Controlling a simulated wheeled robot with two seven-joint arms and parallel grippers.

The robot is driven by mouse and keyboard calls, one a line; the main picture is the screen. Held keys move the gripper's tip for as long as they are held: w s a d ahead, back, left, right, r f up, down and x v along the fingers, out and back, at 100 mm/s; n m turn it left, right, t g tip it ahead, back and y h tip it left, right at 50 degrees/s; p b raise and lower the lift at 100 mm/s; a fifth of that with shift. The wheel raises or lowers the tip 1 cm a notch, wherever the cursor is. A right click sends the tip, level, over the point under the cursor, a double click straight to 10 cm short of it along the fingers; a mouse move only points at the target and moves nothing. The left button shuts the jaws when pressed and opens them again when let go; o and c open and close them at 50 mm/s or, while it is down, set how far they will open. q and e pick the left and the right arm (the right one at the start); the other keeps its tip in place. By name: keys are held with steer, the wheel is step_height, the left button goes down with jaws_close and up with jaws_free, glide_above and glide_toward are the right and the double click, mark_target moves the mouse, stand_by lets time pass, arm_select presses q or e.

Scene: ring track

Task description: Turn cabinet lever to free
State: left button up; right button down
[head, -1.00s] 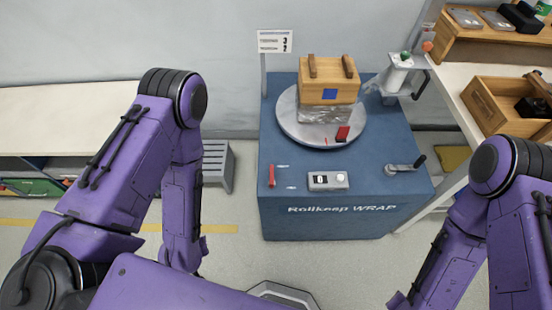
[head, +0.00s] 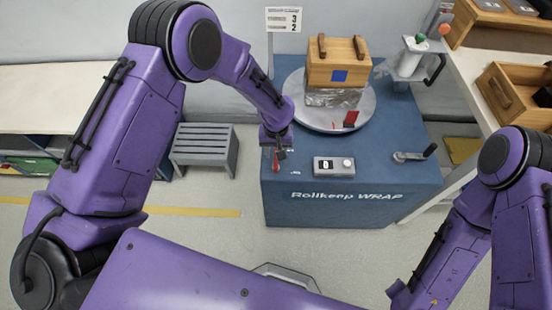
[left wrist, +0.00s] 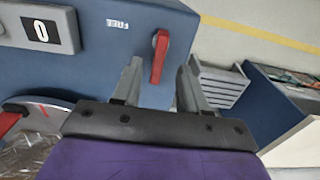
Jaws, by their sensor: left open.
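The red lever (left wrist: 159,58) is on the blue cabinet's top, at its left side in the head view. In the left wrist view it shows whole, with a white FREE label (left wrist: 117,24) to its left, level with its upper end. My left gripper (head: 279,156) is open above the lever and partly hides it in the head view. In the left wrist view the lever lies between the two fingertips (left wrist: 160,72); I cannot tell whether they touch it. My right gripper is not in view; only the right arm shows.
The cabinet top also holds a counter box (head: 334,167), a crank (head: 413,156) and a turntable (head: 293,93) bearing a wrapped wooden box (head: 338,62). A sign post (head: 284,20) stands behind. A grey slatted stool (head: 203,145) is left of the cabinet. A workbench with trays stands right.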

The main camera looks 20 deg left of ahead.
mark_target(276, 161)
arm_select(q)
step_height(276, 161, down, 6)
steer(key=shift+r, duration=0.25)
jaws_close()
